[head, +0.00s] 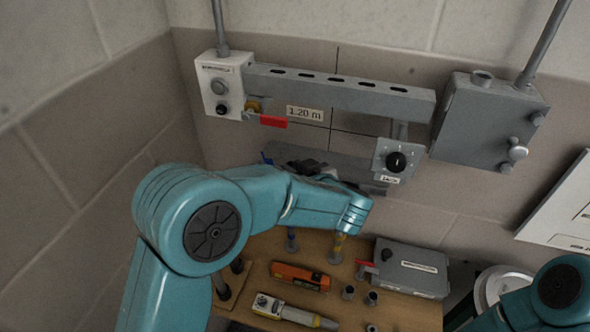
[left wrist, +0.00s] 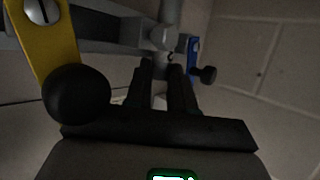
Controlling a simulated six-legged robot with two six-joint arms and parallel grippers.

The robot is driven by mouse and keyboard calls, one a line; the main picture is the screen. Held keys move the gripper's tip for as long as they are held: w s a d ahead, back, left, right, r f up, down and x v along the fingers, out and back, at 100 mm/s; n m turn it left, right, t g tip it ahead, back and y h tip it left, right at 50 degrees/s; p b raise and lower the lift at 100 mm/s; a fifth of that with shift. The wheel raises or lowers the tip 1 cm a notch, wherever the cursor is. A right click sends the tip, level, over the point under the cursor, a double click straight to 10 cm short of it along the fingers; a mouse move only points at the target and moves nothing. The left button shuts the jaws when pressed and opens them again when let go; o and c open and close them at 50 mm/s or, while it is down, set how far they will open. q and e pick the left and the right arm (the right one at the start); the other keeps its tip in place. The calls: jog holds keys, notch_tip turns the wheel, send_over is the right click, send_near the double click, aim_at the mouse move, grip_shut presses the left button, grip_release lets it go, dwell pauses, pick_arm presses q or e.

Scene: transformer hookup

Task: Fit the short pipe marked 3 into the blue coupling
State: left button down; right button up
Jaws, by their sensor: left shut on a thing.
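My left gripper (head: 306,167) is up at the wall fixture, under the long grey channel, mostly hidden by my left arm. In the left wrist view its dark fingers (left wrist: 162,88) are close together at a grey cylindrical piece (left wrist: 163,38). The piece carries a small dark mark that I cannot read surely, so I cannot confirm it is the pipe marked 3. A blue part (left wrist: 193,58) with a dark knob is just right of it; a small blue part (head: 267,158) also shows beside the gripper in the head view. I cannot tell whether either is the coupling, or whether anything is seated.
A yellow lever (left wrist: 48,38) with a black ball stands left of the fingers. The grey channel (head: 330,87), a dial box (head: 396,160) and a grey wall box (head: 487,120) surround the workspace. Below, the wooden bench (head: 345,318) holds tools, short fittings and a grey case (head: 411,268).

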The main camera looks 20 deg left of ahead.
pick_arm(q)
jog(key=shift+f, duration=0.15)
jog(key=c, duration=0.9)
grip_release()
jog(key=r, duration=0.5)
jog(key=shift+w+r, duration=0.1)
jog(key=shift+w, duration=0.15)
jog(key=shift+d, duration=0.1)
jog(key=shift+s, duration=0.1)
